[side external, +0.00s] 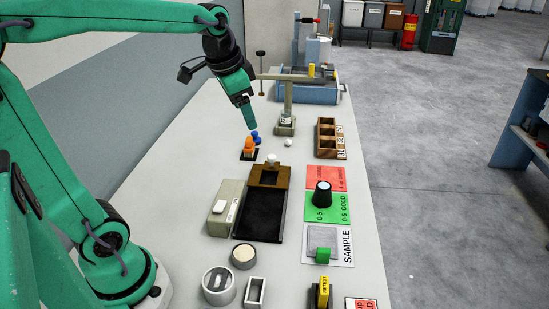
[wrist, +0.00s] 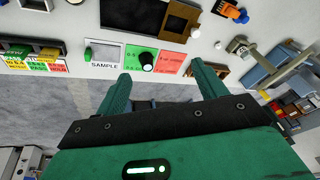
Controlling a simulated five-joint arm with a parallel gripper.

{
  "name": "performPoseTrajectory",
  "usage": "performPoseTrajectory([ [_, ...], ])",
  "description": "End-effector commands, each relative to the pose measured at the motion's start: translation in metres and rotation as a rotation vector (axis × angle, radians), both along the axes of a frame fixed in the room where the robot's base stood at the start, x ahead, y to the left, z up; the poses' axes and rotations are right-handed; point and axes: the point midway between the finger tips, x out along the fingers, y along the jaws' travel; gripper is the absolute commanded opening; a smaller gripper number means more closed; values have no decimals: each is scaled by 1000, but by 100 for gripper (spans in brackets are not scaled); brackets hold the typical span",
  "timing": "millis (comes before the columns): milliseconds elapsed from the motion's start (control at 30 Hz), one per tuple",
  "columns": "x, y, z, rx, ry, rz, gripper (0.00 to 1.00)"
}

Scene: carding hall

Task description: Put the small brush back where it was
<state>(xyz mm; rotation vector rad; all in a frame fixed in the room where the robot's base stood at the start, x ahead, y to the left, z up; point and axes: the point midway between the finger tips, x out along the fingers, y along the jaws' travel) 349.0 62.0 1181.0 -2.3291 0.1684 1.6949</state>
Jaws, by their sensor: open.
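I cannot pick out a small brush with certainty in either view. My gripper (side external: 250,123) hangs over the far half of the table, pointing down, near a small orange and blue object (side external: 249,148) on a dark base; whether they touch is unclear. In the wrist view my gripper (wrist: 161,72) has its two fingers spread wide with nothing between them. The orange and blue object (wrist: 231,11) lies outside the fingers there, at the top edge. A black tray (side external: 259,217) has a wooden block with a dark recess (side external: 270,178) at its far end.
A beige block (side external: 225,203) stands left of the tray. A black knob-like piece (side external: 322,194) stands on a green card. A SAMPLE card (side external: 340,253), wooden rack (side external: 329,152) and metal stand (side external: 286,120) line the right and back. Bare table lies between the tray and cards.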

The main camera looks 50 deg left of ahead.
Motion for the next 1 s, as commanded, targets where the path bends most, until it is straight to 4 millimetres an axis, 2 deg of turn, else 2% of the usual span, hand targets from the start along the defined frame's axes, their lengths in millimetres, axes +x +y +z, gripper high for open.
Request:
performPoseTrajectory([
  [33, -12, -8, 0, -7, -17, 14, 71],
  [200, -46, -28, -5, -43, -67, 77, 71],
  [500, -101, -53, -27, -117, -145, 180, 71],
  [700, -121, -61, -39, -152, -172, 222, 71],
  [1000, -125, -62, -43, -162, -178, 232, 71],
])
